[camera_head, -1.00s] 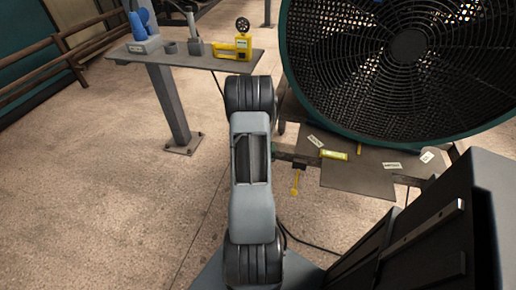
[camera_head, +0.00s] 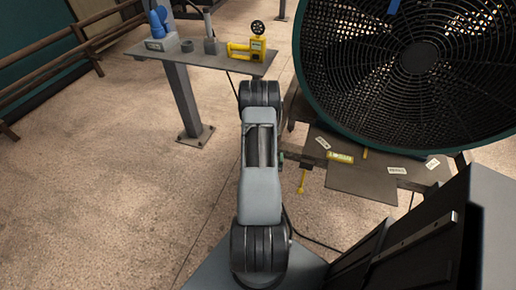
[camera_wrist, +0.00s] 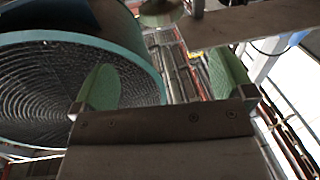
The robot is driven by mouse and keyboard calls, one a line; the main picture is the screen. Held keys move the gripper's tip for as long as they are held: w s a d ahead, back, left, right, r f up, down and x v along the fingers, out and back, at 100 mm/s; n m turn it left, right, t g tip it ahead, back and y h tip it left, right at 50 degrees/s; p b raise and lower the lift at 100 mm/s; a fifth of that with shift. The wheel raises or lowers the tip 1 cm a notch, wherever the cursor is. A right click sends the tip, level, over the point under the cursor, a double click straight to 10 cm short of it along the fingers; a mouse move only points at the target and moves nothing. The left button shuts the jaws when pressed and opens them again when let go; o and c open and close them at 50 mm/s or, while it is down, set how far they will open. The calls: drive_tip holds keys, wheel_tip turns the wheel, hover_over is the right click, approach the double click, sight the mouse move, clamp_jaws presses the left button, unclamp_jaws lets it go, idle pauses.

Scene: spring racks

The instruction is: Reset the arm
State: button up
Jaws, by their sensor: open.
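My arm (camera_head: 262,180) stands upright in the middle of the head view, with grey links and black ribbed joints. My gripper (camera_wrist: 165,81) shows in the wrist view, with two green-padded fingers wide apart. Nothing is between the fingers close up; the space there shows only blurred background. My gripper is out of sight in the head view.
A large black fan with a teal rim (camera_head: 318,88) fills the upper right, and a round, teal-rimmed grille (camera_wrist: 60,95) shows at left in the wrist view. A small table (camera_head: 215,58) holds a yellow tool (camera_head: 246,49) and a blue item (camera_head: 158,22). Floor at left is clear.

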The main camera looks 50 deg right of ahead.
drive_tip(key=a+f+g+y, duration=0.3)
drive_tip(key=f+g+y, duration=0.1)
drive_tip(key=f+y, duration=0.5)
drive_tip(key=w+a+r+n+g+y+p, duration=0.2)
drive_tip(key=w+a+r+n+y+p, duration=0.3)
drive_tip(key=a+r, duration=0.5)
drive_tip(key=a+r+n+p, duration=0.2)
drive_tip(key=a+r, duration=0.4)
drive_tip(key=r, duration=0.5)
drive_tip(key=a+r+n+t+y+p, duration=0.1)
drive_tip(key=a+r+n+p, duration=0.2)
drive_tip(key=a+r, duration=0.3)
drive_tip(key=a+r+n+y+p, duration=0.1)
drive_tip(key=a+r+p, duration=0.3)
drive_tip(key=r, duration=1.3)
drive_tip(key=shift+w+a+n+t, duration=0.2)
drive_tip(key=shift+a+n+t, duration=0.2)
drive_tip(key=shift+a+n, duration=0.65)
